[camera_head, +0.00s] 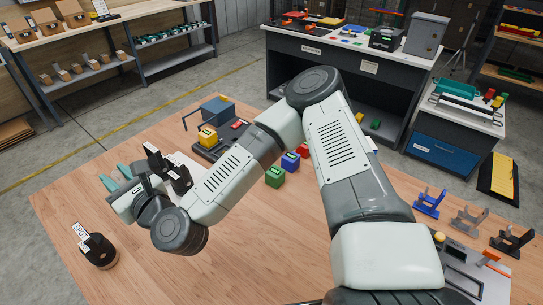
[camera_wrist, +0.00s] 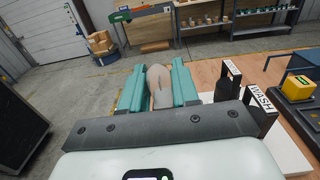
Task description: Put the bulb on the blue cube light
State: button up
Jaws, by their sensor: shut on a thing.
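My gripper (camera_head: 117,176) is over the left part of the wooden table, its teal fingers pointing away to the upper left. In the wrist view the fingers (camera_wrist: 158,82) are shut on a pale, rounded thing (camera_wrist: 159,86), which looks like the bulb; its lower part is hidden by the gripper.
Black bottles (camera_head: 180,178) with white labels stand close beside my gripper, one marked WASH (camera_wrist: 262,100). A yellow cube (camera_head: 207,136) sits on a dark device. Coloured brackets (camera_head: 429,203) stand at the right.

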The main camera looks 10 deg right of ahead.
jog(key=w+d+m+t+h, duration=0.2)
jog(key=w+d, duration=0.4)
jog(key=w, duration=0.2)
jog(key=m+t+h, duration=0.4)
jog(key=m+h, duration=0.3)
jog(key=h, duration=0.4)
send_over(291, 156)
jog(key=shift+f, duration=7.3)
jog(key=shift+f, duration=0.15)
jog(key=o, duration=1)
jog(key=shift+o, duration=0.2)
